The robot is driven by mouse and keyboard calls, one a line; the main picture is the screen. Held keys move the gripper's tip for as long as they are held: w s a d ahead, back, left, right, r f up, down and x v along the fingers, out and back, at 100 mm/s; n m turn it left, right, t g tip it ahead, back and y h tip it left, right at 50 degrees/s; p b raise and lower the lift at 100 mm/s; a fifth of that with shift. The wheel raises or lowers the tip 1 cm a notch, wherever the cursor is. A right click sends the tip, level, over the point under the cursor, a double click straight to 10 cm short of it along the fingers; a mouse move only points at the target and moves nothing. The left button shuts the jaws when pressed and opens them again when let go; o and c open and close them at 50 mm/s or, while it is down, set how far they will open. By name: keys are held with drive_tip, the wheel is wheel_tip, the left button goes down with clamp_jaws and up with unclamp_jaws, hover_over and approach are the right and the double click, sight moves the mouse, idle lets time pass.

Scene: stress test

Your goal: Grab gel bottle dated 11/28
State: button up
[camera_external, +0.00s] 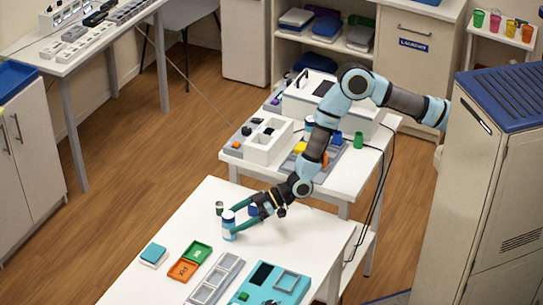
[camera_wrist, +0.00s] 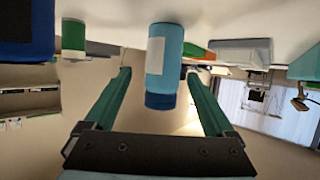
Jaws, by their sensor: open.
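A light blue bottle with a dark blue cap and a white label (camera_wrist: 165,60) stands upright near the far edge of the front white table, also seen in the external view (camera_external: 229,228). No date is legible on it. My gripper (camera_external: 234,221) is open, its two green fingers low on either side of this bottle; in the wrist view the fingertips (camera_wrist: 157,75) flank it with gaps, apparently without contact. A smaller green-and-white bottle (camera_wrist: 74,38) stands beside it, also in the external view (camera_external: 219,208). A dark blue item (camera_external: 253,210) is partly hidden behind my gripper.
On the front table lie a teal-topped box (camera_external: 153,254), a green tray (camera_external: 197,252), an orange tray (camera_external: 184,269), a grey compartment tray (camera_external: 214,279) and a teal panel (camera_external: 271,284). A second table (camera_external: 350,187) with boxes stands behind.

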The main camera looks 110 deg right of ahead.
drive_tip(key=shift+w+a+f+p, duration=0.15)
drive_tip(key=shift+w+p, duration=0.35)
drive_tip(key=shift+w, duration=0.15)
drive_tip(key=shift+p+x, duration=0.85)
drive_tip(key=shift+x, duration=1.2)
drive_tip(key=shift+s+f, duration=0.1)
clamp_jaws()
